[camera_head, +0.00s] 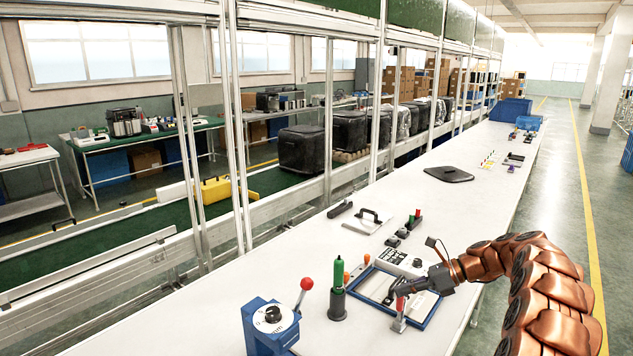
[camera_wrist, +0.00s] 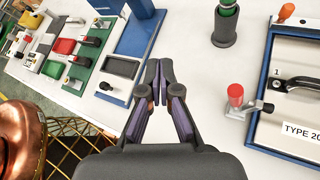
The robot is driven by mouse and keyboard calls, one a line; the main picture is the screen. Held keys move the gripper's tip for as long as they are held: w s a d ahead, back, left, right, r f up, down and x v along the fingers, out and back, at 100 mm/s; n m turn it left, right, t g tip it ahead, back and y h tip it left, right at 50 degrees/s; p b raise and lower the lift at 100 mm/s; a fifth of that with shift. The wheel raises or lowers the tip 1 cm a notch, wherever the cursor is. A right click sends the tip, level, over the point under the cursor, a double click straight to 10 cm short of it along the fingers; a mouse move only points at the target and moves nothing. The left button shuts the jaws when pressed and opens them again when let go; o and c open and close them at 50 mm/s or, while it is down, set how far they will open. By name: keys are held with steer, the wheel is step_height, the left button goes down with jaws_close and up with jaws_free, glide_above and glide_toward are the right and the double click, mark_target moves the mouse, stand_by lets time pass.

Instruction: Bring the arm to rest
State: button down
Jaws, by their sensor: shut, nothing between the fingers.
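My gripper (camera_head: 392,296) is at the end of my copper-coloured arm, at the front right of the head view, over or beside a blue-framed panel (camera_head: 431,318) on the long white bench (camera_head: 300,225). In the wrist view my gripper's dark fingers (camera_wrist: 158,68) meet at their tips, shut and empty. The fingertips show over bare white bench top, apart from the red-capped toggle clamp (camera_wrist: 236,95) at their right. How high the gripper is above the bench is hard to tell.
A blue box with a dial and red-ball lever (camera_head: 270,325) and a green-handled tool in a dark holder (camera_head: 338,290) stand left of my gripper. A black flat plate (camera_head: 449,174) lies farther back. The right aisle (camera_head: 558,220) is clear.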

steer(key=s+a+r+n+g+h, duration=0.1)
steer(key=s+a+r+n+h, duration=0.2)
steer(key=s, duration=0.5)
steer(key=s+a+r+n+g, duration=0.2)
steer(key=s+a+n, duration=0.3)
steer(key=s, duration=0.2)
steer(key=s+a+r+n+g+h, duration=0.1)
steer(key=s+a+r+n+h, duration=0.15)
steer(key=s+a+n, duration=0.4)
steer(key=s+d+f+n+h, duration=0.1)
steer(key=s+d+n+h, duration=0.1)
steer(key=s, duration=0.7)
steer(key=s+d+f+n+h, duration=0.1)
steer(key=s+d+n, duration=0.3)
steer(key=s, duration=0.5)
steer(key=s+d+f+n+h, duration=0.2)
steer(key=s+d+n+h, duration=0.1)
steer(key=s, duration=0.6)
steer(key=shift+s+d+t+h+b, duration=0.3)
steer(key=shift+s+d+h+b, duration=0.05)
steer(key=shift+d+h, duration=0.1)
